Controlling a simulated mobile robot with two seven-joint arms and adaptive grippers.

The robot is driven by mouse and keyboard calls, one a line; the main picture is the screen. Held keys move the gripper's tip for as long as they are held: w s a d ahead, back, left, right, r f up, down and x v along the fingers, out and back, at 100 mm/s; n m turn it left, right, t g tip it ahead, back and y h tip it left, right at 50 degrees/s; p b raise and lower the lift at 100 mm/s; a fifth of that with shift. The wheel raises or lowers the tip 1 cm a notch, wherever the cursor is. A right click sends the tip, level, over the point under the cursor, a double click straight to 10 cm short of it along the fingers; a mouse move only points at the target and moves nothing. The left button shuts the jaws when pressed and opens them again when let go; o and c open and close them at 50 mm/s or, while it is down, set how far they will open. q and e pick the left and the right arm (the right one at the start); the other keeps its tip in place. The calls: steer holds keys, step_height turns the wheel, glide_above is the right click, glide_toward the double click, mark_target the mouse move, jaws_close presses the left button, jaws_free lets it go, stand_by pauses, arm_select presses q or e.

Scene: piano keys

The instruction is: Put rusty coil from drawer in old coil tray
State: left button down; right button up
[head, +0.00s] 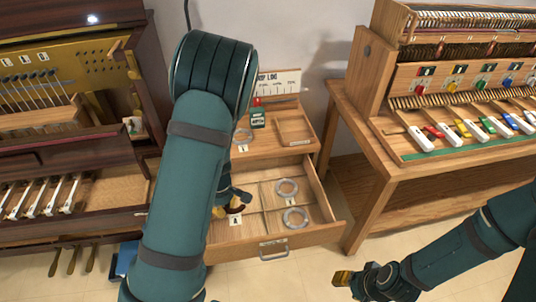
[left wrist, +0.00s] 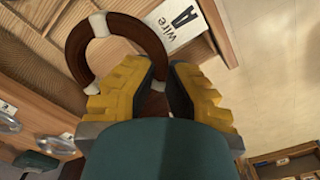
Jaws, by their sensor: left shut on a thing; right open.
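My left gripper (left wrist: 155,90) is shut on the rusty coil (left wrist: 78,50), a dark brown ring with white bands. In the head view the coil (head: 236,208) shows as a small dark arc over the open drawer's left compartment, mostly hidden by my left arm. The drawer (head: 322,232) is pulled out of a small wooden cabinet. A shallow wooden tray (head: 307,139) stands on the cabinet top at the right, looking empty; its label is too small to read. My right gripper (head: 343,278) is open and empty, low at the right, apart from the drawer.
Two silver coils (head: 287,188) lie in the drawer's right compartments. An "A" card (head: 236,220) is at its left. Piano mechanisms stand left (head: 60,100) and right (head: 450,90).

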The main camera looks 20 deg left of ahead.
arm_select(q)
steer(key=shift+r, duration=0.1)
steer(key=w+d+r+m, duration=0.1)
steer(key=d+r+m, duration=0.5)
steer(key=d+m, duration=0.5)
steer(key=shift+w+d+m, duration=0.3)
steer(key=shift+w+m, duration=0.1)
steer(key=shift+m, duration=1.7)
